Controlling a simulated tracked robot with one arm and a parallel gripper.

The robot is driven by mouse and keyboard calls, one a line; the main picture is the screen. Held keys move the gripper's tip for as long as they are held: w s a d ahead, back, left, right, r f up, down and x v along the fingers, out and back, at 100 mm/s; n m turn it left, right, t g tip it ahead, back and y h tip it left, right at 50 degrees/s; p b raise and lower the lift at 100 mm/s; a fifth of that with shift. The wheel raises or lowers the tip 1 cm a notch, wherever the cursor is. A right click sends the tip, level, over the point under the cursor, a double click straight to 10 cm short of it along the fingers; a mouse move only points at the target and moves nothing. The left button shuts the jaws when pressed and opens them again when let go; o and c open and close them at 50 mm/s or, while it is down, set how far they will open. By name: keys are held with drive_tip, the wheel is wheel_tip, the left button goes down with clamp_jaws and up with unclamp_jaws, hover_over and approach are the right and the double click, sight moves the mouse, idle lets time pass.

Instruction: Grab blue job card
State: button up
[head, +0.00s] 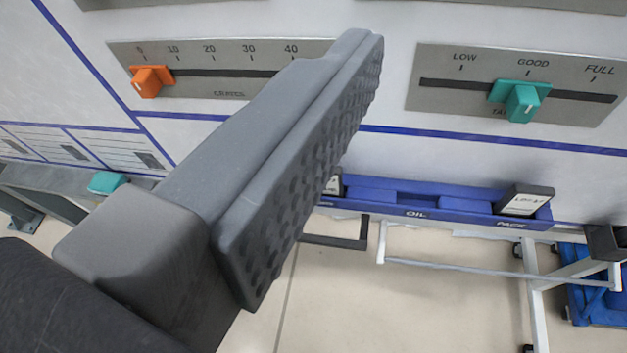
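One thick grey finger of my gripper (300,160) fills the centre, slanting up and right, its studded pad bare. The other finger is out of view; nothing shows against this pad. A blue rack (465,215) marked OIL and PACK runs along the panel's bottom, beyond and right of the finger. A dark block with a white label (523,201) sits at its PACK end. A second white label (332,186) is mostly hidden by the finger. I cannot make out a separate blue job card.
Above are a slider with an orange knob (148,82) and one with a teal knob (522,98) near GOOD. A teal item (107,182) lies on a left ledge. A white frame (540,280) and blue crate (598,300) stand lower right. Pale floor shows below the rack.

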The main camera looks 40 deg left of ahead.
drive_tip(key=w+a+f+n+g+y+b, duration=0.1)
drive_tip(key=w+a+f, duration=0.25)
drive_tip(key=f, duration=0.65)
drive_tip(key=w+a+f+n+g+y, duration=0.1)
drive_tip(key=w+a+f, duration=0.3)
drive_tip(key=f, duration=0.6)
drive_tip(key=b, duration=0.2)
approach(334, 188)
drive_tip(key=w+a+r, duration=0.2)
drive_tip(key=w, duration=0.2)
drive_tip(key=shift+y, duration=0.3)
drive_tip(key=shift+a+b+x, duration=0.1)
drive_tip(key=shift+b+x, duration=0.1)
drive_tip(key=shift+x, duration=1.3)
drive_tip(key=shift+a+b+x, duration=0.15)
drive_tip(key=shift+b+x, duration=0.05)
drive_tip(key=shift+x, duration=1.3)
drive_tip(key=shift+r, duration=0.1)
drive_tip(key=c, duration=1.1)
